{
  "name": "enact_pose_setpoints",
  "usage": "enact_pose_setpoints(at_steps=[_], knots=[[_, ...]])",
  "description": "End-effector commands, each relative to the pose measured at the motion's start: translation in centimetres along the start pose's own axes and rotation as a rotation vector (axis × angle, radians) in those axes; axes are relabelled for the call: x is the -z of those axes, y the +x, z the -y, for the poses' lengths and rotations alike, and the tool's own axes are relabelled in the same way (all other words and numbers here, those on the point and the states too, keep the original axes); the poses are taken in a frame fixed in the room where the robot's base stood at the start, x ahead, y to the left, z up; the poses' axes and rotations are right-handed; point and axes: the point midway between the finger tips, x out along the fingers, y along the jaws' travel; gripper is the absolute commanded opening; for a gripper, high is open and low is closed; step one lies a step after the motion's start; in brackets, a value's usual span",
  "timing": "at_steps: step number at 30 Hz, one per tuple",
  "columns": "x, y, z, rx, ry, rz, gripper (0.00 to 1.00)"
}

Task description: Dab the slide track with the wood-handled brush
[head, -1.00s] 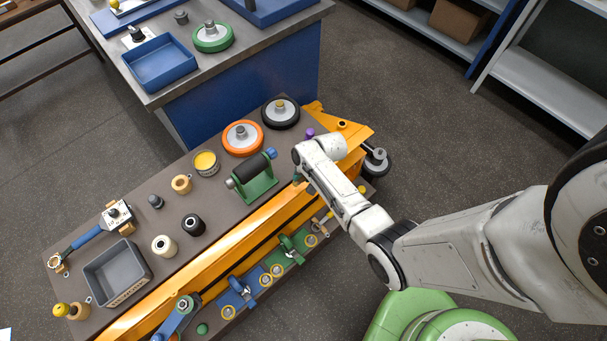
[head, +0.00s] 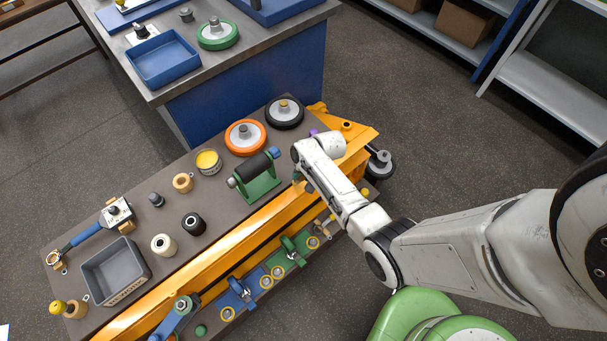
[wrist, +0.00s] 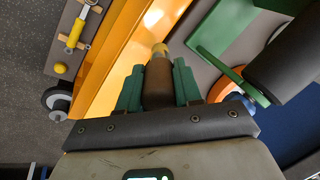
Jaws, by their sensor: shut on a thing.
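My gripper (wrist: 158,74), with green fingers, is shut on the brown handle of the wood-handled brush (wrist: 158,88) in the wrist view. The brush points away from the wrist camera. A yellowish end (wrist: 160,48) shows beyond the handle, in front of the edge of the orange slide track (wrist: 118,52). I cannot tell if it touches. In the head view the long orange track (head: 215,262) runs along the bench's near side. My gripper (head: 297,174) is at its upper right part, mostly hidden by my wrist, and the brush is hidden there.
A green stand with a black roller (head: 254,176) stands just left of my gripper. Orange (head: 244,137) and black (head: 285,112) wheels lie behind it. A yellow-topped tin (head: 208,162), spools and a grey tray (head: 116,271) are further left. Blue and green clamps (head: 290,249) sit in front.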

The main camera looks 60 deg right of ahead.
Motion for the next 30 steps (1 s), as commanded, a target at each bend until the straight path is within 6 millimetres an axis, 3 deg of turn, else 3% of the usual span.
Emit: enact_pose_setpoints(at_steps=[30], knots=[[-0.2, 1.3, -0.5, 0.001, -0.001, -0.001, 0.04]])
